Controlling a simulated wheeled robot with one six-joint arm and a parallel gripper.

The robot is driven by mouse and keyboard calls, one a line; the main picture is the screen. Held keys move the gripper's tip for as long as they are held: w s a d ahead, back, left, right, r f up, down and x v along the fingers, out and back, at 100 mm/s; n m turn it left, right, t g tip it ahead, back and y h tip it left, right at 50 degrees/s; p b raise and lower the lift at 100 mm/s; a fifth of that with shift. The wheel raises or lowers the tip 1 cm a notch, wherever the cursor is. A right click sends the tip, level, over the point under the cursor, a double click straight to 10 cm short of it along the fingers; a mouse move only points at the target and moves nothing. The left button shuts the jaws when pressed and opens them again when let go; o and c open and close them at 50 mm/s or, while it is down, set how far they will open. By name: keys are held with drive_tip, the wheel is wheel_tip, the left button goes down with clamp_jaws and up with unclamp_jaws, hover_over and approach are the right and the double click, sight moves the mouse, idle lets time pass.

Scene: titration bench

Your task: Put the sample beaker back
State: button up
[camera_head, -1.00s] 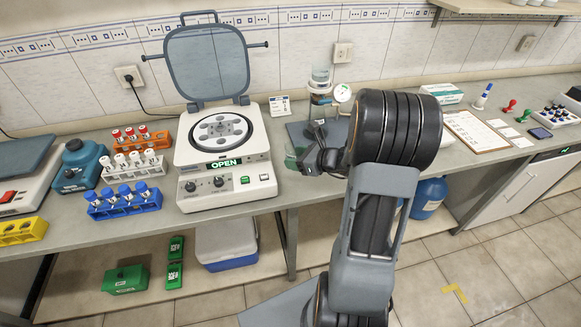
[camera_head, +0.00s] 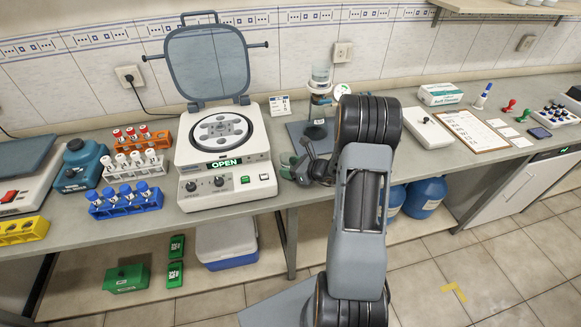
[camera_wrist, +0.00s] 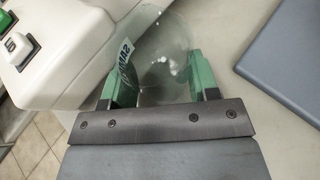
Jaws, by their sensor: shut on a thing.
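In the head view my gripper (camera_head: 291,166) is low at the front of the bench, just right of the centrifuge (camera_head: 226,185). There the beaker is mostly hidden by the gripper and wrist. I cannot tell whether its base touches the bench top.
A grey stand base (camera_head: 298,132) with a glass apparatus (camera_head: 317,100) stands behind my gripper. In the wrist view the centrifuge body (camera_wrist: 70,50) is close on the left and a grey plate (camera_wrist: 290,60) lies to the right. Tube racks (camera_head: 125,205) stand left of the centrifuge.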

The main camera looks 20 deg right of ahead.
drive_tip(key=shift+f, duration=0.1)
drive_tip(key=shift+f+b, duration=0.15)
drive_tip(key=shift+b, duration=0.15)
drive_tip(key=o, duration=1)
